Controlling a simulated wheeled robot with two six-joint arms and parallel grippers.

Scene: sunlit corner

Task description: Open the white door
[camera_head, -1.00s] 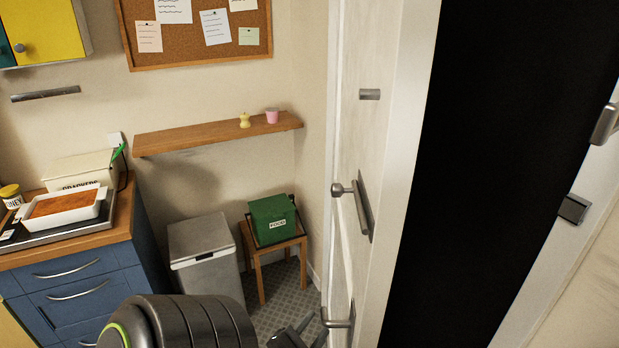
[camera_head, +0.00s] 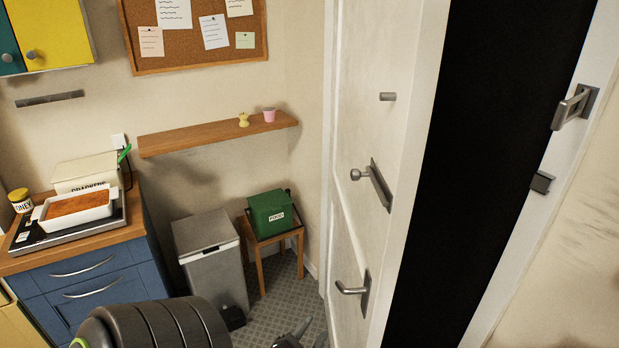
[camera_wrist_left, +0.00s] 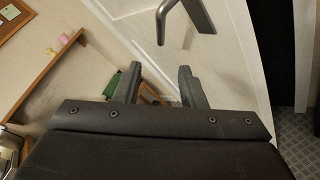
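The white door (camera_head: 347,225) stands partly open in the head view, with a dark gap (camera_head: 480,150) between its edge and the frame at right. Its lever handle (camera_head: 352,290) is low on the face; a metal plate with a knob (camera_head: 372,183) is above it. My left gripper (camera_head: 298,338) is at the bottom edge, left of and below the lever, partly cut off. In the left wrist view my left gripper (camera_wrist_left: 160,88) is open and empty, its fingers apart, with the lever (camera_wrist_left: 185,18) beyond the fingertips, not touching. My right gripper is not in view.
A grey bin (camera_head: 212,262) and a wooden stool (camera_head: 274,252) with a green box (camera_head: 270,214) stand left of the door. A shelf (camera_head: 200,136) is on the wall above. A blue cabinet (camera_head: 85,280) is at left. Metal latch parts (camera_head: 575,108) sit on the right door frame.

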